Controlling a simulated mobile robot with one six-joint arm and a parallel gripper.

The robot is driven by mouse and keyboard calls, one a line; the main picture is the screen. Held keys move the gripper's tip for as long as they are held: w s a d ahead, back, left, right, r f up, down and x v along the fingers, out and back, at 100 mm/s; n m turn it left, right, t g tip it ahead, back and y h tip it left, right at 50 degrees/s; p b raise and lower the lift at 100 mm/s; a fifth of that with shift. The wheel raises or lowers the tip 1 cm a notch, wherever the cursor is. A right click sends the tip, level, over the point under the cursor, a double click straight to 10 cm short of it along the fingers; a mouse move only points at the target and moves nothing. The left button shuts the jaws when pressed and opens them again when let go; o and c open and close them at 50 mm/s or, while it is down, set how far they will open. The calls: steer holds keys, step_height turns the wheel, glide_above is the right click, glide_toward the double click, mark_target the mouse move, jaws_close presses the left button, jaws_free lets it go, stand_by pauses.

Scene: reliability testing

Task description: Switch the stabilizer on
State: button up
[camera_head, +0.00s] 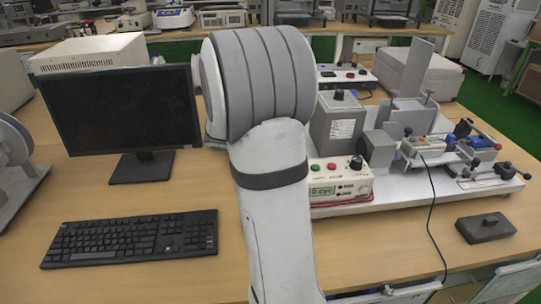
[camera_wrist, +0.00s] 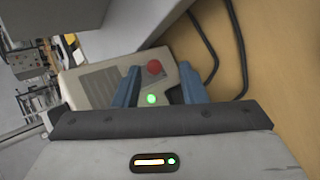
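In the wrist view, a beige box (camera_wrist: 92,86) with vent slots carries a red button (camera_wrist: 154,67) and a bright green button or lamp (camera_wrist: 151,98) on its end. It may be the stabilizer, but I can read no label. My gripper (camera_wrist: 159,68) has its two blue fingers apart, one on each side of the buttons, with nothing held between them. I cannot tell whether a finger touches the box. In the head view my arm hides the gripper and this spot.
A test rig stands on a white base (camera_head: 400,190) at the right, with a control box (camera_head: 341,186) showing red and green buttons. A monitor (camera_head: 120,108) and keyboard (camera_head: 130,238) are at the left. Black cables (camera_wrist: 208,45) lie beside the beige box. A dark block (camera_head: 486,228) lies front right.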

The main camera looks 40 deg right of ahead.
steer(key=shift+v, duration=1.6)
